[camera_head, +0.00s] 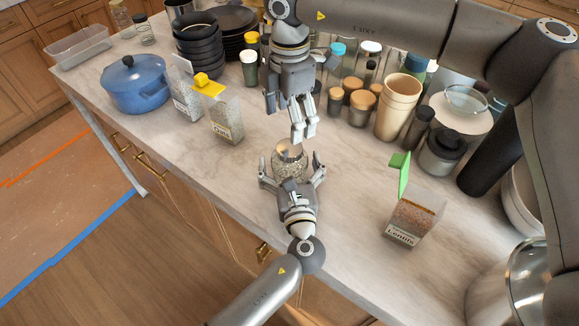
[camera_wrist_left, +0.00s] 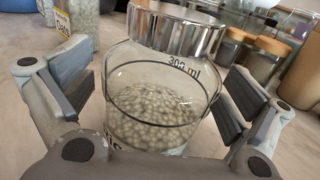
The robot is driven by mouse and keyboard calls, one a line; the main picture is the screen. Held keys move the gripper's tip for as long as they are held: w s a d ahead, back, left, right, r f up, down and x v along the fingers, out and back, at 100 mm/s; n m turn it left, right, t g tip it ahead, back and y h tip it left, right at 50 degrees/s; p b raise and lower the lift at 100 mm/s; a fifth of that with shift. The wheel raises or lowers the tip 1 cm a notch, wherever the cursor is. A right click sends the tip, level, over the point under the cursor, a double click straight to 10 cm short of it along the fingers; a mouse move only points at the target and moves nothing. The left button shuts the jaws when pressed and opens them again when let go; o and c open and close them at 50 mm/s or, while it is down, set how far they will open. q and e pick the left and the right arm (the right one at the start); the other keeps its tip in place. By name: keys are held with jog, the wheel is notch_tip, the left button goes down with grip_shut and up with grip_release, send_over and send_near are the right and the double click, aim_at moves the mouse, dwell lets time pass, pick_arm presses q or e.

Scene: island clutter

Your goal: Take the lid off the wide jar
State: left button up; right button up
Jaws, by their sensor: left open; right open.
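The wide jar (camera_head: 287,168) is clear glass, partly filled with pale beans or peas, and stands upright near the front edge of the counter. Its shiny metal lid (camera_wrist_left: 178,28) is on top in the left wrist view. My left gripper (camera_head: 291,164) is open, with one finger on each side of the jar; in the left wrist view gaps show between the pads and the glass (camera_wrist_left: 150,95). My right gripper (camera_head: 297,122) is open and empty, pointing down just above and behind the lid. The jar's lower front is hidden by my left gripper.
A lentils box (camera_head: 413,220) with a raised green lid stands to the right. An oats box (camera_head: 225,120) and blue pot (camera_head: 136,85) are to the left. Spice jars (camera_head: 361,106) and tan cups (camera_head: 398,105) crowd behind. Counter left and right of the jar is clear.

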aim_at(290, 147)
pick_arm(q)
jog(key=c, duration=1.9)
jog(key=shift+c, duration=0.5)
pick_arm(e)
jog(key=shift+s+m, duration=0.1)
jog(key=shift+m, duration=0.5)
jog(key=m, duration=0.3)
jog(key=shift+f, duration=4.05)
